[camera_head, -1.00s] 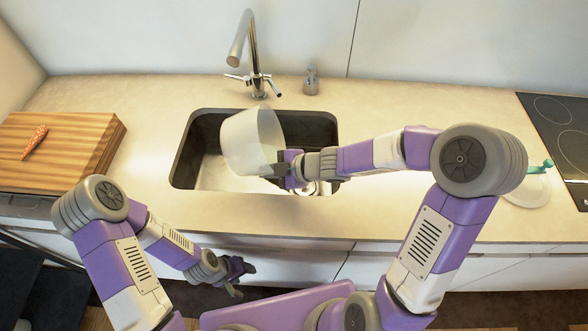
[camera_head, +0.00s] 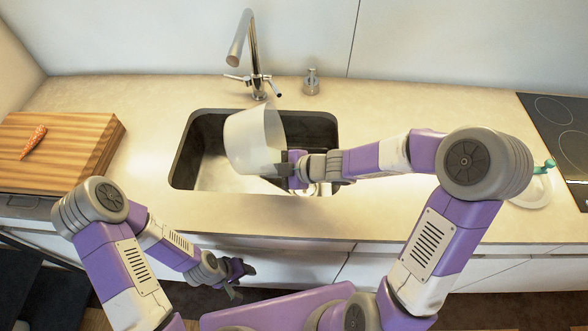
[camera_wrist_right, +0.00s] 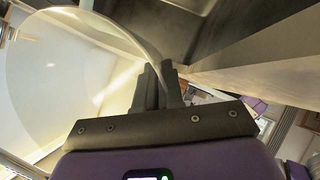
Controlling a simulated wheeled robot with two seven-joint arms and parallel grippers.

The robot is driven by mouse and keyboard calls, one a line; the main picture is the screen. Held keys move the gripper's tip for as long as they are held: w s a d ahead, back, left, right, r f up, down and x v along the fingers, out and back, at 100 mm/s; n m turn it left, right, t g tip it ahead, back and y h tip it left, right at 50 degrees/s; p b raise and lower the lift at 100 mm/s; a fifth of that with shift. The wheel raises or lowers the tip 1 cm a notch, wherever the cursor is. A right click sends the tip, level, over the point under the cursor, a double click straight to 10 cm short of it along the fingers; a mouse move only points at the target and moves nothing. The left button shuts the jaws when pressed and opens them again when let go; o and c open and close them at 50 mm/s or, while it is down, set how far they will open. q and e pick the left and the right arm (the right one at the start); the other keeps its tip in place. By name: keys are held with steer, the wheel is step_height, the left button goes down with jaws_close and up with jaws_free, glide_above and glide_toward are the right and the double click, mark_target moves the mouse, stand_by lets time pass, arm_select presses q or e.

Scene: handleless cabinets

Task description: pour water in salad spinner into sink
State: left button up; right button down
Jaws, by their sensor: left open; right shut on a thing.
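The salad spinner bowl (camera_head: 250,142), a translucent white tub, is tilted on its side over the sink (camera_head: 207,172). My right gripper (camera_head: 283,168) is shut on its rim at the right. In the right wrist view the bowl (camera_wrist_right: 60,85) fills the left side, with its wall between the fingers of the gripper (camera_wrist_right: 157,85). I cannot make out any water in it or falling from it. My left gripper (camera_head: 238,276) is open and empty, low in front of the cabinets.
A tall faucet (camera_head: 250,60) and a soap dispenser (camera_head: 311,82) stand behind the sink. A cutting board (camera_head: 75,150) with a carrot (camera_head: 34,142) lies at the left. At the right are a white lid with a teal handle (camera_head: 533,190) and a dark cooktop (camera_head: 560,125).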

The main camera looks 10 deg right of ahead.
steer(key=shift+s+d+r+y, duration=0.15)
steer(key=shift+d+r+y, duration=0.15)
steer(key=shift+d+y, duration=0.4)
stand_by(0.9)
